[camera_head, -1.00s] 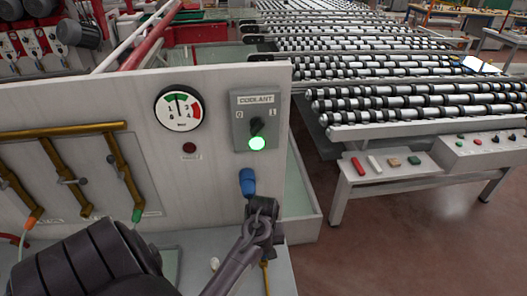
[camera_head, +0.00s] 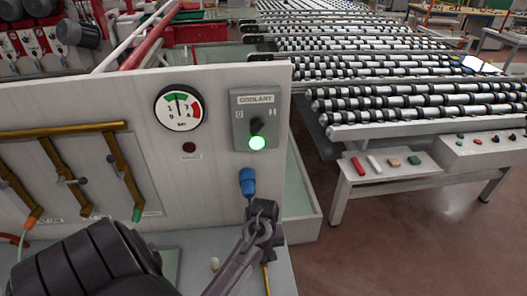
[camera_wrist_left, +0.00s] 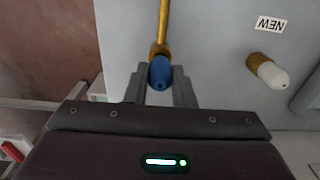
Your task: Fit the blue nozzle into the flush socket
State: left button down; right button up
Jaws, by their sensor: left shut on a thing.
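The blue nozzle (camera_head: 247,183) stands nearly upright in front of the grey panel, below the coolant switch. My left gripper (camera_head: 262,216) is shut around its lower part. In the left wrist view the blue nozzle (camera_wrist_left: 160,73) sits between the two fingers, with its rounded tip toward the camera. A brass collar (camera_wrist_left: 158,50) shows behind it, and a thin brass rod or pipe (camera_wrist_left: 164,18) runs on from there; I cannot tell whether they are joined. I cannot make out the flush socket; the gripper may hide it. My right gripper is not in view.
The coolant switch box (camera_head: 256,120) and a gauge (camera_head: 179,108) are on the panel. Brass pipes (camera_head: 60,131) run at left; a roller conveyor (camera_head: 400,97) stands at right.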

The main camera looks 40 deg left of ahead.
pick_arm(q)
jog(key=shift+f, duration=1)
jog(key=c, duration=1.1)
grip_release()
jog(key=shift+c, duration=0.2)
notch_tip(320, 180, up, 6)
jog(key=shift+r+b, duration=0.15)
jog(key=shift+b, duration=0.85)
jog(key=shift+r, duration=0.7)
